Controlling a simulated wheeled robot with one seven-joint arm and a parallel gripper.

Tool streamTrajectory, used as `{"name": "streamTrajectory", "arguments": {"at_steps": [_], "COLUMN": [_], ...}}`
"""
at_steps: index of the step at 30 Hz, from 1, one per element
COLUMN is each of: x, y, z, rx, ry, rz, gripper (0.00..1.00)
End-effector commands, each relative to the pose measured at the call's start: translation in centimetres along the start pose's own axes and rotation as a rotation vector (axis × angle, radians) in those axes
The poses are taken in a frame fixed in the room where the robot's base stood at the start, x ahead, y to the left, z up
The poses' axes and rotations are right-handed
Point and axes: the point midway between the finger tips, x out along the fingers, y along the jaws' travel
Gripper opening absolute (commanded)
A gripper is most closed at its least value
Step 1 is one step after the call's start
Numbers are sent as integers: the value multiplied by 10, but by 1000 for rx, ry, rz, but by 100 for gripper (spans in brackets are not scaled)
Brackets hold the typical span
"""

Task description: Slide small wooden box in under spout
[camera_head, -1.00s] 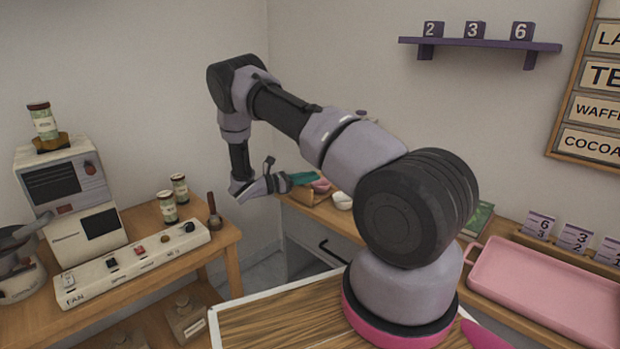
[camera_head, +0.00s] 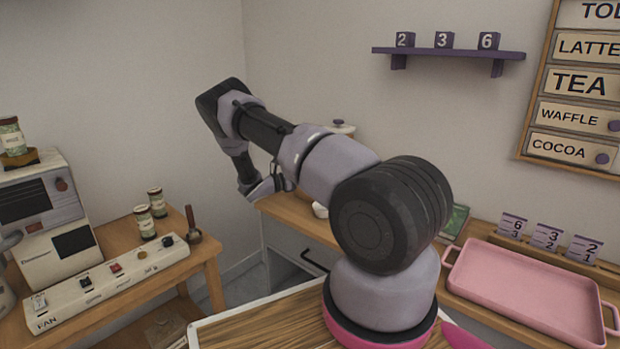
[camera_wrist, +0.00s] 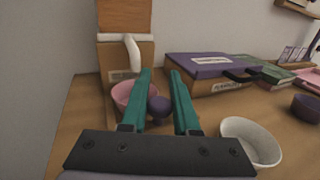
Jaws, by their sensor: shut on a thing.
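My gripper (camera_wrist: 160,74) shows in the wrist view as two green fingers with a small gap. They are shut on a round purple knob (camera_wrist: 158,106) that sits between them. What the knob belongs to is hard to make out. Ahead and to the left stands a tan wooden stand (camera_wrist: 117,58) with an orange-brown upper part and a white curved spout (camera_wrist: 133,52). A pink bowl (camera_wrist: 121,93) sits below the spout, partly behind the left finger. I cannot clearly tell a small wooden box apart. In the head view my arm hides the fingers.
A white bowl (camera_wrist: 250,140) stands close to the right finger. A purple-topped box (camera_wrist: 208,66) and a dark purple bowl (camera_wrist: 307,106) are further right. A pink tray (camera_head: 525,290) lies on the counter at right. A side table with a machine (camera_head: 42,215) stands left.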

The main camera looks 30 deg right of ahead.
Motion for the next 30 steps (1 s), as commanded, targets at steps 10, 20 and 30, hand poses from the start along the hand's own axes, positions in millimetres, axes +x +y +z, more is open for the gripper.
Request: {"name": "streamTrajectory", "arguments": {"at_steps": [10,20,30], "x": [2,-28,-90], "y": [2,2,2], "z": [2,1,1], "rx": [1,0,2], "ry": [-2,-1,-2], "rz": [2,6,5], "gripper": [59,59,59]}}
